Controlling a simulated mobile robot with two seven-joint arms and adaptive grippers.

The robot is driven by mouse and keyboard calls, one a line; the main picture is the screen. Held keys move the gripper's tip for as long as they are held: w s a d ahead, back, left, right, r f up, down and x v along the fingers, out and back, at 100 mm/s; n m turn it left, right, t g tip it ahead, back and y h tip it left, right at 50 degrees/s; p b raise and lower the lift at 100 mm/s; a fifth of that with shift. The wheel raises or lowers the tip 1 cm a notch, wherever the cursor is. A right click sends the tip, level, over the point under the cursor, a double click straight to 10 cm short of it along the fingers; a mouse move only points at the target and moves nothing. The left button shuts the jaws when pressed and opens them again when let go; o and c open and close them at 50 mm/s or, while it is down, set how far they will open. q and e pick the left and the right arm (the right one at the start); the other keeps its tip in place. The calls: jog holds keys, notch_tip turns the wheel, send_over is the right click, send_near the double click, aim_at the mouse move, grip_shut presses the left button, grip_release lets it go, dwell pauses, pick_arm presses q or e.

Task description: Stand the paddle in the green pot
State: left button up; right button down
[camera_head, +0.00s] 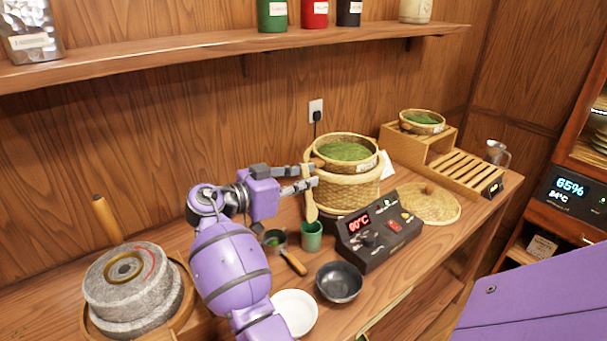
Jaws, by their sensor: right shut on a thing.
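The light wooden paddle (311,208) hangs roughly upright, its wider end down. My right gripper (309,177) is shut on its upper part, in front of the woven steamer. The small green pot (312,240) stands on the counter just below. The paddle's lower end shows just above the pot's rim in the picture; I cannot tell whether it is directly over the opening. My left gripper is not in view.
A steamer basket (347,190) with green leaf stands behind the pot. A dark control box (378,238) is close on the right. A scoop (292,262) with wooden handle, a black bowl (339,283) and a white dish (296,309) lie in front. A stone mill (130,290) stands left.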

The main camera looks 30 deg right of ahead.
aim_at(306, 200)
notch_tip(306, 200, down, 4)
jog(key=shift+r+b, duration=0.15)
jog(key=shift+b, duration=0.7)
jog(key=shift+f+b, duration=0.4)
jog(key=shift+f, duration=0.35)
jog(key=shift+f+b, duration=0.3)
jog(key=shift+f, duration=0.05)
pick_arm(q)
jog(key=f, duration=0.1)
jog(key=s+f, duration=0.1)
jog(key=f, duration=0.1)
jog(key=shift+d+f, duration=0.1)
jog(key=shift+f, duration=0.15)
pick_arm(e)
jog(key=c, duration=1.8)
grip_release()
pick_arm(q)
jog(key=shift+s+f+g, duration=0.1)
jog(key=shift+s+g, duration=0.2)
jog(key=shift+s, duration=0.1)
pick_arm(e)
notch_tip(306, 200, up, 10)
jog(key=shift+r, duration=0.1)
